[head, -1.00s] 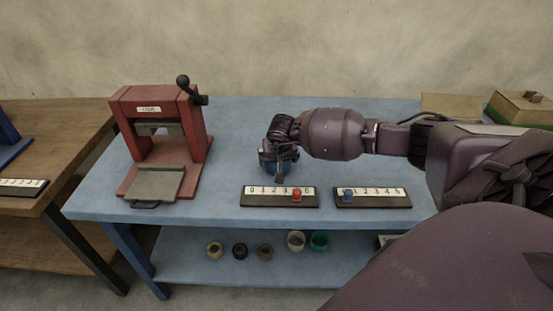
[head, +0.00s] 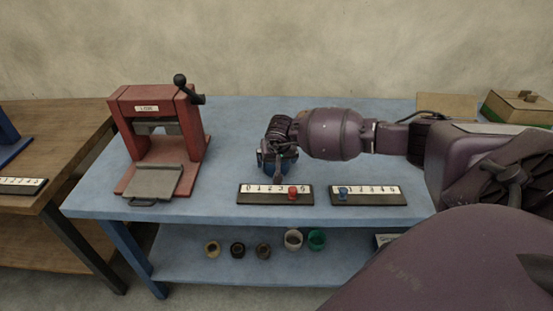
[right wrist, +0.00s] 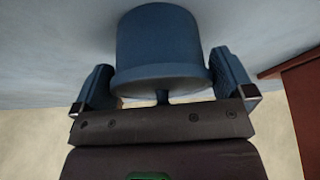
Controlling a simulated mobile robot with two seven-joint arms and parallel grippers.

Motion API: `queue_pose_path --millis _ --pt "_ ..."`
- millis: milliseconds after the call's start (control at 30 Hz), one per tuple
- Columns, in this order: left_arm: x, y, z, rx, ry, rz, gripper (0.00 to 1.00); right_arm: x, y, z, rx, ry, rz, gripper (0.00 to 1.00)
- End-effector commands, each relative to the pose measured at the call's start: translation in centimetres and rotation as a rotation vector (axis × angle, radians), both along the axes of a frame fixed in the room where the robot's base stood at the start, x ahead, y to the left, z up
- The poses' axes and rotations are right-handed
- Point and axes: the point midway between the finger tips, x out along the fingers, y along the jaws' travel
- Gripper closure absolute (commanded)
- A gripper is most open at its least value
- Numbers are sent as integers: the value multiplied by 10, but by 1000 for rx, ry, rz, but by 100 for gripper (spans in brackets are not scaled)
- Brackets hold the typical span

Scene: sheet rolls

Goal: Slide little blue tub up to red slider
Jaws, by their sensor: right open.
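The little blue tub (head: 283,169) stands on the blue table behind the left scale, mostly hidden by my right gripper (head: 277,163) in the head view. In the right wrist view the tub (right wrist: 162,45) sits between the two fingers of my right gripper (right wrist: 164,75), which are open on either side of it. I cannot tell whether they touch it. The red slider (head: 292,192) is on the dark-based left scale (head: 262,190), toward its right end, in front and to the right of the tub. My left gripper is not in view.
A right scale (head: 375,191) has a blue slider (head: 343,191) at its left end. A red press (head: 160,140) with a grey plate stands at left. Several small cups, including a green one (head: 316,239), are on the shelf below. A box (head: 518,106) is at back right.

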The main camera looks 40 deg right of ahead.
Motion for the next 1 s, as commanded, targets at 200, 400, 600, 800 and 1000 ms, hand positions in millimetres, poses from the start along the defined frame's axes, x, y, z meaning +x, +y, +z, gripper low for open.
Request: queue_pose_path --millis 200,400,600,800,1000 --pt "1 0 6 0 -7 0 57 -9 5 27 -2 -4 2 0" --pt "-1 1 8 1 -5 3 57 -22 12 60 -3 -3 3 0" --pt "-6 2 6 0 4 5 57 -32 18 86 -2 -2 2 0" --pt "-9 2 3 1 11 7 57 -37 21 97 0 -1 0 0" --pt "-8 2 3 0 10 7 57 -38 21 97 0 0 0 0"
